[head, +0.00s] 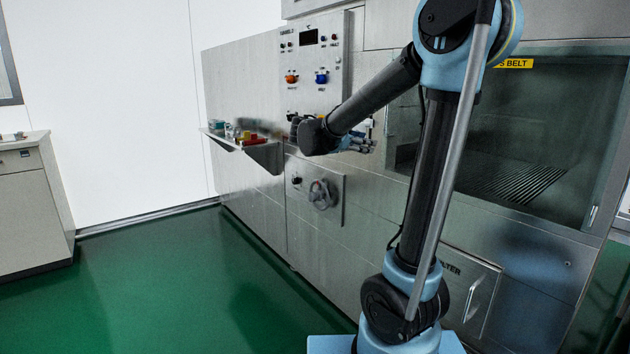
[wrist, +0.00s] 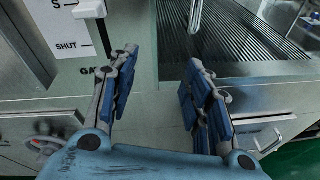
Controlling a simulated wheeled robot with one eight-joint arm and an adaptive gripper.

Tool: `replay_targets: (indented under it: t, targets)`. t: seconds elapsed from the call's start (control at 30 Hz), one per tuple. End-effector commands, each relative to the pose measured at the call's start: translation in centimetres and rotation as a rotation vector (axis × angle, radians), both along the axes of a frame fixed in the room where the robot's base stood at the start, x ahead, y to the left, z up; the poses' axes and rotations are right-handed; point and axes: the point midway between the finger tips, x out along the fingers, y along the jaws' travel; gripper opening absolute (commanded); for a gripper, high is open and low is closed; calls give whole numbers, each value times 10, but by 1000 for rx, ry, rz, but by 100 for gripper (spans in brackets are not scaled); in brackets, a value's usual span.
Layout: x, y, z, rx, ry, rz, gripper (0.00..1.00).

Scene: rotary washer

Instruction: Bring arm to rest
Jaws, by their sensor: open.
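My gripper (head: 362,143) is held out in front of the steel washer (head: 245,85), at about the height of the side shelf. In the wrist view my gripper (wrist: 162,62) has its two blue-padded fingers spread wide apart. Nothing is between the pads; bare steel front shows there. A white slider knob (wrist: 88,8) on a plate marked "SHUT" is at the upper left of the wrist view, beside the left finger and apart from it as far as I can tell. My arm is bent and raised, and its links hide part of the washer front.
A control panel (head: 312,65) with coloured knobs is above my gripper. A shelf (head: 262,152) with small items juts out at left. A handwheel (head: 322,195) is below. A grated belt (head: 515,180) lies inside the window at right. Green floor (head: 170,285) is clear at left.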

Motion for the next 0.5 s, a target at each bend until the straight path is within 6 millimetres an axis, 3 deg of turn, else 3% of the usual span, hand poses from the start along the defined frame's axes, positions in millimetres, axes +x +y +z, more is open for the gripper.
replay_targets:
  t: [0.03, 0.2, 0.5]
  targets:
    - [-15, -16, -10, 71, -17, -31, 45]
    - [-62, -51, -47, 319, -91, -148, 45]
    - [-152, -81, -117, 735, -242, -420, 45]
